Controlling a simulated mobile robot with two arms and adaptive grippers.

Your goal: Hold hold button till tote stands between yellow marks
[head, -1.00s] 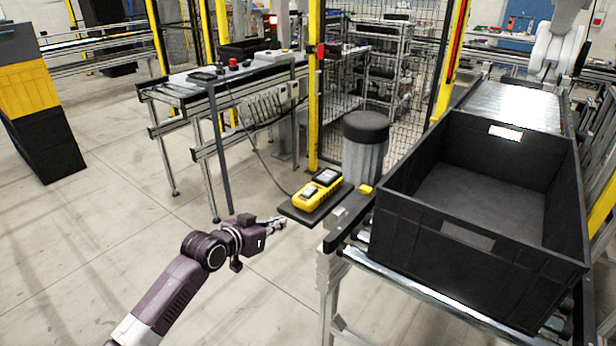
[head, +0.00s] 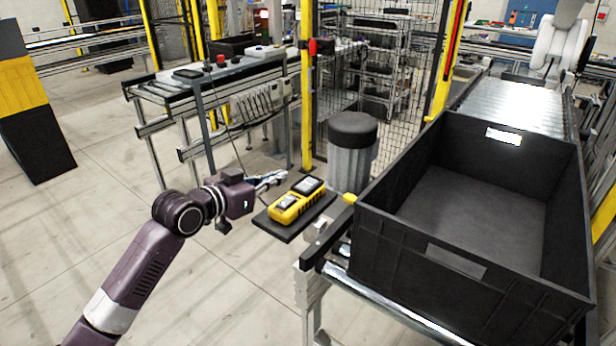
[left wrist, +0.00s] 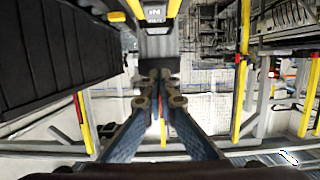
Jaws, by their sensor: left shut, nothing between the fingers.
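The black tote (head: 470,262) stands on the roller conveyor at the right. A small yellow mark (head: 350,198) sits on the conveyor's side near the tote's left corner; I cannot make out a matching mark on the far side. The yellow button box (head: 297,200) lies on a dark shelf (head: 272,226) beside the conveyor. My left gripper (head: 274,180) is shut and empty, just left of the box and apart from it. In the left wrist view the shut fingertips (left wrist: 160,78) point toward the box (left wrist: 154,10), which is cut off at the top. My right gripper is out of view.
A grey bin with a dark lid (head: 352,145) stands behind the button box. A yellow post (head: 306,90) and mesh fence rise behind it. A second conveyor table (head: 200,85) stands at the back left. Empty rollers (head: 515,105) lie beyond the tote.

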